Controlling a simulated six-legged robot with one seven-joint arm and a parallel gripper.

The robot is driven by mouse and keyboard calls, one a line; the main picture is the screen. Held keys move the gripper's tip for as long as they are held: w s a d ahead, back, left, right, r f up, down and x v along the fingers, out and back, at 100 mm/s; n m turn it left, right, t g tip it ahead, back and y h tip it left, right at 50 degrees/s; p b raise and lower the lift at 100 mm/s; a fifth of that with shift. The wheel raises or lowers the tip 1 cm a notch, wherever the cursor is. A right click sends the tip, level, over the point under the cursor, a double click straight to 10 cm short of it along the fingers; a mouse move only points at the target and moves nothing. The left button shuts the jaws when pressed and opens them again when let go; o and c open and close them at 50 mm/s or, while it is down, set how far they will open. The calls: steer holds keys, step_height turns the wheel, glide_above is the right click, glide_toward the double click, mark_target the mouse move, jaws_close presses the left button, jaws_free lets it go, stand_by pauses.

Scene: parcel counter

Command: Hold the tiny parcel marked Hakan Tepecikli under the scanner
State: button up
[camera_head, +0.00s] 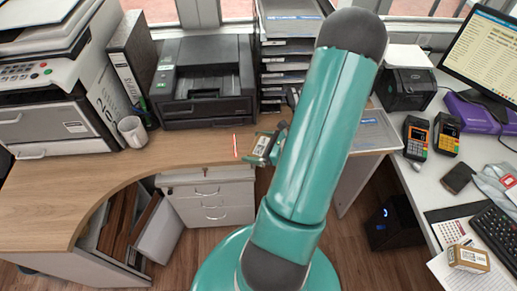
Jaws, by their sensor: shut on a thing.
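My gripper (266,146) is above the edge of the wooden counter, left of my teal arm, which partly hides it. It is shut on a tiny parcel (261,146) with a pale label; the name on it is too small to read. A short red line (235,145) shows just left of the parcel, apart from it. I cannot make out the scanner's body; my arm hides part of that area. Another small brown parcel (468,257) with a white label lies on the right desk.
The wooden counter (70,195) is bare at left. A printer (203,80), a white cup (132,130) and stacked trays (283,55) stand along the back. Two card terminals (447,134), a phone (458,177) and a keyboard (492,234) crowd the right desk.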

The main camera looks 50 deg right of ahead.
steer(key=shift+w+d, duration=2.05)
steer(key=shift+w, duration=0.1)
